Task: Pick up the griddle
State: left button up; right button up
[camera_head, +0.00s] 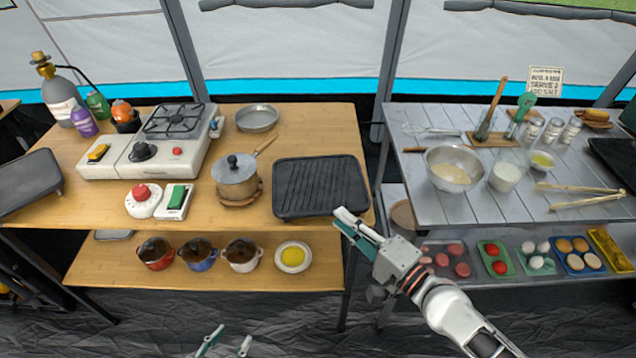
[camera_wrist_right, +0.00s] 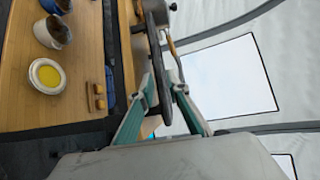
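The griddle (camera_head: 319,186) is a black ribbed rectangular plate. It lies at the right end of the wooden table in the head view. My right gripper (camera_head: 346,226) is at its front right corner, fingers reaching toward the edge. In the right wrist view the gripper (camera_wrist_right: 163,88) has a finger on each side of a dark edge, which looks like the griddle seen side-on. Whether the fingers press on it I cannot tell. My left gripper (camera_head: 226,343) is at the bottom of the head view, fingers apart and empty, away from the table.
The wooden table (camera_head: 100,205) also holds a saucepan (camera_head: 237,178), a gas stove (camera_head: 172,140) and a frying pan (camera_head: 257,118). Small pots and a plate (camera_head: 293,257) stand on the lower shelf. A grey table (camera_head: 455,211) stands right across a narrow gap.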

aim_at(315, 197)
jog(key=x, duration=0.9)
jog(key=shift+w+a+f, duration=0.15)
jog(key=shift+w+a, duration=0.1)
jog(key=shift+a, duration=0.05)
grip_shut()
jog(key=shift+w, duration=0.1)
